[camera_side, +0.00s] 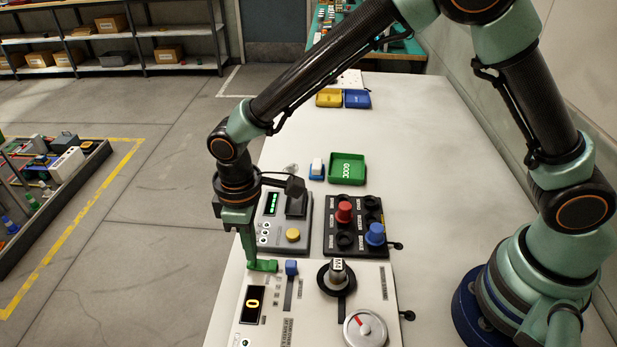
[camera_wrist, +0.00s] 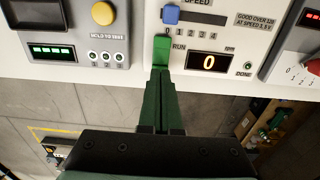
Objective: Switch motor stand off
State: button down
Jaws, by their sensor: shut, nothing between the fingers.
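The motor stand (camera_side: 318,300) is a pale panel at the front of the bench. Its green RUN switch (camera_wrist: 161,48) is at the panel's edge, and it also shows in the side view (camera_side: 268,265). The orange display (camera_wrist: 208,62) reads 0. A blue SPEED slider knob (camera_wrist: 170,14) sits by the 0 end of its scale. A green DONE lamp (camera_wrist: 248,66) is beside the display. My gripper (camera_wrist: 160,74) is shut and empty, its tips right at the near end of the switch; I cannot tell whether they touch.
A unit with a yellow button (camera_side: 292,234) and a black socket board with a red knob (camera_side: 344,211) and a blue knob (camera_side: 375,233) stand behind the panel. A motor (camera_side: 338,274) and a dial gauge (camera_side: 365,329) are on the panel. A green GOOD tray (camera_side: 347,168) lies farther back.

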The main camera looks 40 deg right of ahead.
jog(key=shift+f, duration=0.95)
dwell(0.6)
jog(key=shift+r, duration=3.5)
jog(key=shift+d+r, duration=0.15)
jog(key=d+r+m+t, duration=0.2)
jog(key=d+r+m, duration=0.2)
jog(key=d+r, duration=0.75)
jog(key=s+d+r+m+t, duration=0.1)
jog(key=s+d+m, duration=0.1)
jog(key=s+d, duration=0.2)
jog(key=s+d+r+m+t, duration=0.1)
jog(key=s+d+m+t, duration=0.1)
jog(key=d, duration=0.8)
jog(key=shift+s+r+m+t, duration=0.3)
jog(key=shift+s+m, duration=0.2)
jog(key=shift+s, duration=0.35)
